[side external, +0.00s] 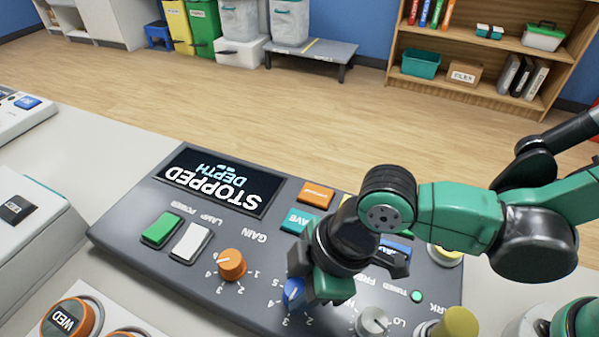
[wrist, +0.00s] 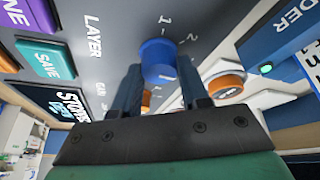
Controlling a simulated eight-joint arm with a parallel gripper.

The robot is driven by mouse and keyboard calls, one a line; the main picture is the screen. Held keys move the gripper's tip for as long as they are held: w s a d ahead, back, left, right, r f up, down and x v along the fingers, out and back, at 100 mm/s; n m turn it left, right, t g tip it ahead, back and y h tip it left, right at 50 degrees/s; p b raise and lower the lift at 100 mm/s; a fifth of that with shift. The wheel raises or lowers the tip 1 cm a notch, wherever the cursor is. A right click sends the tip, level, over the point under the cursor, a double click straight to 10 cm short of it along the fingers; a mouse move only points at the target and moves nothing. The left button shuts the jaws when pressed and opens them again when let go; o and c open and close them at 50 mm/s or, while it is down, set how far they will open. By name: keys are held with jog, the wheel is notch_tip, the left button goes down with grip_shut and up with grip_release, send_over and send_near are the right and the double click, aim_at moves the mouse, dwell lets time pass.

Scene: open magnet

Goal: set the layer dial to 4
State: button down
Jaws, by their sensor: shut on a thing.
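The layer dial is a blue knob (side external: 293,292) on the grey console, partly hidden by my gripper in the side view. Numbers 5, 4, 3 and 2 show around it there. In the wrist view the blue knob (wrist: 157,58) sits between the two fingers, with the word LAYER and the numbers 1 and 2 close by. My gripper (side external: 318,288) is down at the panel and shut on the knob; its fingers also show in the wrist view (wrist: 160,76). I cannot tell which number the knob's mark points to.
An orange gain knob (side external: 231,264) stands close to the left of the dial, and a grey knob (side external: 373,321) to the right. Green (side external: 161,229) and white (side external: 191,242) switches and a screen reading STOPPED (side external: 219,180) lie farther left. A yellow knob (side external: 456,325) is at lower right.

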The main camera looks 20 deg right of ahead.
aim_at(313, 311)
jog(key=m+t, duration=0.1)
jog(key=m, duration=0.3)
jog(key=shift+s+a+h, duration=0.1)
jog(key=shift+h, duration=0.3)
jog(key=shift+m+t+h, duration=0.6)
jog(key=shift+m, duration=1.5)
jog(key=shift+c, duration=2.2)
grip_release()
jog(key=shift+v, duration=2.8)
